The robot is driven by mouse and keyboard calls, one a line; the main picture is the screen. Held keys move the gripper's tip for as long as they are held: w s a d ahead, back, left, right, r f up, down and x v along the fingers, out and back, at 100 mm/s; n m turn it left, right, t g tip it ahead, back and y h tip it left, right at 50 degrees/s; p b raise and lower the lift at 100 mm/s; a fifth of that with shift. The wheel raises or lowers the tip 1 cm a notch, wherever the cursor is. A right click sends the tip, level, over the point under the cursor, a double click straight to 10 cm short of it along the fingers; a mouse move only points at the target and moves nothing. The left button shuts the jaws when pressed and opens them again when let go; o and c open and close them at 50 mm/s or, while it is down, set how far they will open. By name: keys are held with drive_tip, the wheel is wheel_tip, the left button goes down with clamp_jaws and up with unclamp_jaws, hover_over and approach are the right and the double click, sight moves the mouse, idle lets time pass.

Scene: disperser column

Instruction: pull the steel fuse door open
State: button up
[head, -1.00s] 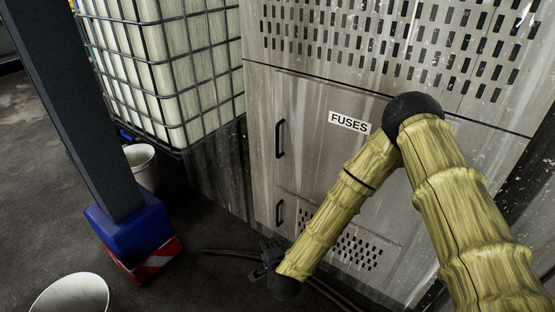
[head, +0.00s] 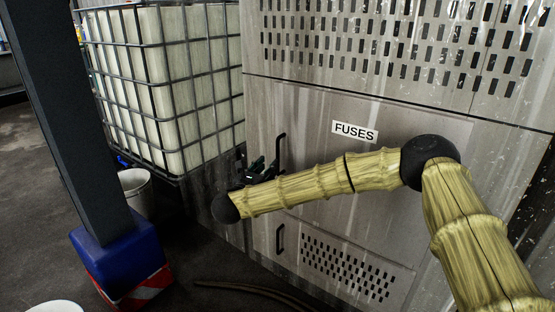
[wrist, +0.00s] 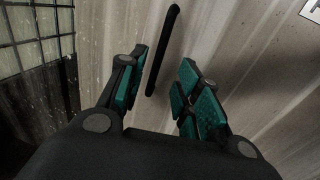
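The steel fuse door (head: 330,190) carries a white FUSES label (head: 355,132) and looks closed, flush with the cabinet. Its black upright bar handle (head: 282,150) is at the door's left edge; its lower part is hidden behind my gripper in the head view. My gripper (head: 262,170) is at the handle's lower end. In the wrist view my gripper (wrist: 166,84) is open, its green-padded fingers spread apart. The handle (wrist: 164,48) runs between and beyond the fingers, nearer the left one, with no clear contact. A strip of the label (wrist: 313,8) shows at upper right.
A lower panel (head: 345,265) with its own small handle (head: 280,239) sits below. A caged white tank (head: 180,90) stands left of the cabinet. A dark post (head: 75,120) on a blue base (head: 118,248) and a white bucket (head: 137,190) stand left on open floor.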

sight(277, 157)
drive_tip(key=b+x, duration=0.1)
drive_tip(key=x, duration=0.8)
drive_tip(key=shift+f, duration=0.1)
clamp_jaws()
